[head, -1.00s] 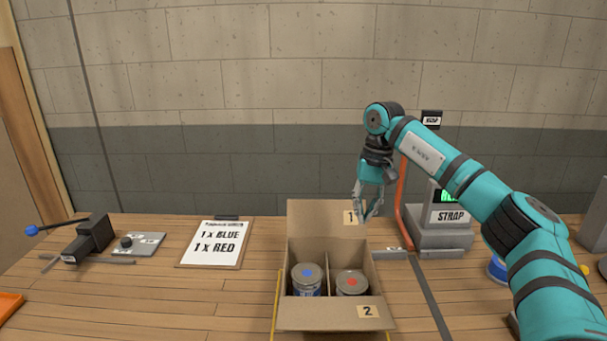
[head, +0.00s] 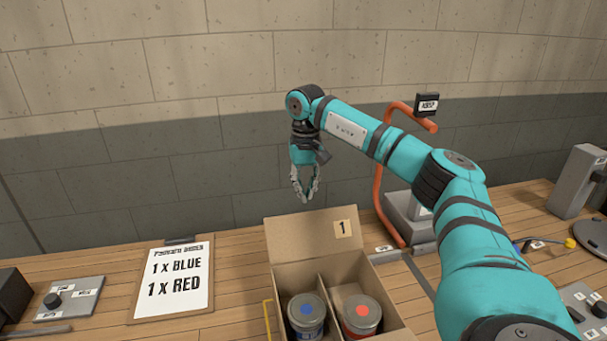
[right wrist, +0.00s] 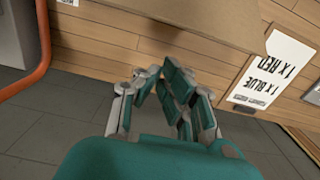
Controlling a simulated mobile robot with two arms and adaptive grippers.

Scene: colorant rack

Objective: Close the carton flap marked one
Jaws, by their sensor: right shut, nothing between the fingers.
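The carton (head: 395,325) stands open on the bench, cut off by the bottom of the head view. Its back flap (head: 300,238), marked 1, stands raised and leans back. A can with a blue dot (head: 306,310) and a can with a red dot (head: 361,312) sit inside, parted by a divider. My right gripper (head: 306,197) is shut and empty, fingers pointing down, just above the flap's top edge, left of the 1 label. In the right wrist view the fingers (right wrist: 160,82) show below a brown cardboard panel (right wrist: 190,22). My left gripper is not in view.
An order sheet (head: 174,282) reading 1 x blue, 1 x red lies left of the carton. An orange curved post (head: 378,185) and a grey device (head: 408,212) stand to the right. A grey plate with a knob (head: 68,298) lies at far left. The wall is behind.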

